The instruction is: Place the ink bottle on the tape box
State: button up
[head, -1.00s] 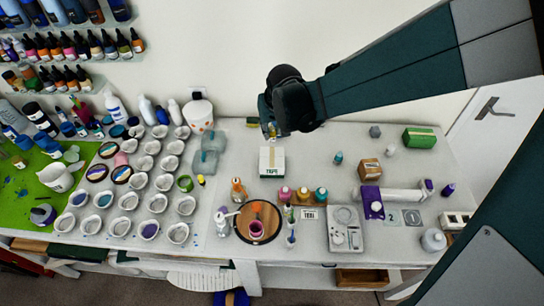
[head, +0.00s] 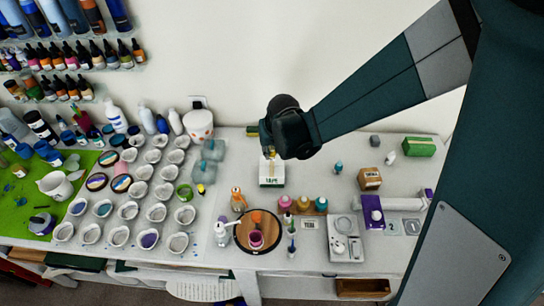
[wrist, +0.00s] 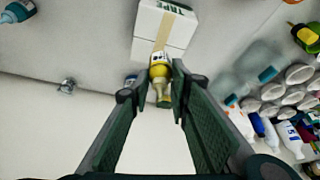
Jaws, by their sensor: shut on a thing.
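The tape box (head: 271,180) is a white carton with a tan tape strip and dark "TAPE" lettering, standing on the bench near the back middle. It also shows at the top of the wrist view (wrist: 178,22).
A transparent blue-capped bottle (head: 208,172) and many white cups stand left of the box. Several colored bottles (head: 303,205) and a round wooden tray (head: 243,241) are in front. A brown box (head: 370,179) stands right. Bench around the tape box is fairly clear.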

aim_at(273, 155)
jog(key=shift+f, duration=0.15)
jog(key=shift+f, duration=1.95)
jog(key=shift+f, duration=0.15)
jog(key=o, duration=0.9)
jog(key=shift+r, duration=0.25)
jog(key=shift+v, duration=5.95)
